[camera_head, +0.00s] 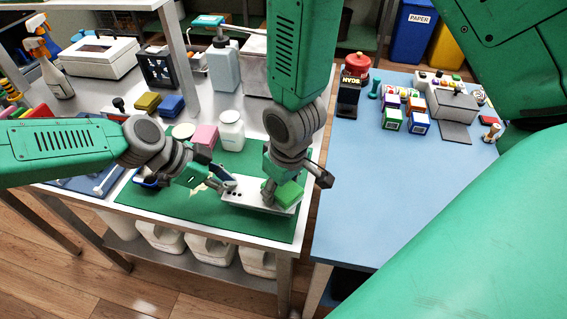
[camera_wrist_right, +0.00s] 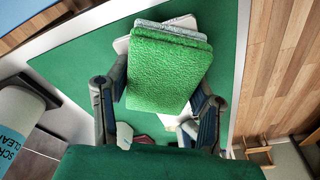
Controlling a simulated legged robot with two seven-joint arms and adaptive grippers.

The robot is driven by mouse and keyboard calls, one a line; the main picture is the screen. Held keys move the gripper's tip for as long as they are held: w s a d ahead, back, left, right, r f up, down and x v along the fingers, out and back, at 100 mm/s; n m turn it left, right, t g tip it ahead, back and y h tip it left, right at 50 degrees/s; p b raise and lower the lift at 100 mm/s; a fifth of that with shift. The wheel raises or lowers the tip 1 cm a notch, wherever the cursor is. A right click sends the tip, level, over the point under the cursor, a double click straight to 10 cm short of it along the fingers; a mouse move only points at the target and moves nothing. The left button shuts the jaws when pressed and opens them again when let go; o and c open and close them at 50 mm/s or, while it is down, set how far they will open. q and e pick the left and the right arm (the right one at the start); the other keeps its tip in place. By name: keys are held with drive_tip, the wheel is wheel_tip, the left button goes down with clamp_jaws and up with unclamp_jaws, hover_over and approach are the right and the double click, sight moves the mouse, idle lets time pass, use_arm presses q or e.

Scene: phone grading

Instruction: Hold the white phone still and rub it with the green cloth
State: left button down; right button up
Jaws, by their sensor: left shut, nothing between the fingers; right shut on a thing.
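The white phone (camera_head: 238,196) lies flat on the green mat (camera_head: 160,200), with dark lens spots near its left end. My left gripper (camera_head: 222,184) is shut with nothing between its fingers, with its tips at the phone's left end; I cannot tell whether they press on it. My right gripper (camera_head: 292,188) is shut on the green cloth (camera_head: 288,194), over the phone's right part. In the right wrist view the folded cloth (camera_wrist_right: 165,75) sits between the fingers of my right gripper (camera_wrist_right: 158,98), and hides most of the phone (camera_wrist_right: 121,45).
Behind the phone stand a white jar (camera_head: 231,131), a pink block (camera_head: 205,136) and a grey pump bottle (camera_head: 222,68). A blue table (camera_head: 390,185) is at the right, with small boxes (camera_head: 405,112) at its back. The mat's front strip is clear.

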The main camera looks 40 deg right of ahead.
use_arm(q)
drive_tip(key=shift+s+f, duration=0.1)
use_arm(e)
drive_tip(key=shift+w+a+f, duration=0.15)
drive_tip(key=shift+w+a, duration=0.3)
drive_tip(key=shift+w, duration=0.05)
drive_tip(key=shift+s+d, duration=0.1)
drive_tip(key=shift+s+d, duration=0.5)
drive_tip(key=shift+s, duration=0.05)
drive_tip(key=shift+s, duration=0.1)
use_arm(q)
drive_tip(key=shift+a, duration=0.1)
use_arm(e)
drive_tip(key=shift+s+d, duration=0.45)
drive_tip(key=shift+s, duration=0.1)
drive_tip(key=shift+f, duration=0.1)
drive_tip(key=shift+w+r, duration=0.1)
drive_tip(key=shift+r, duration=4)
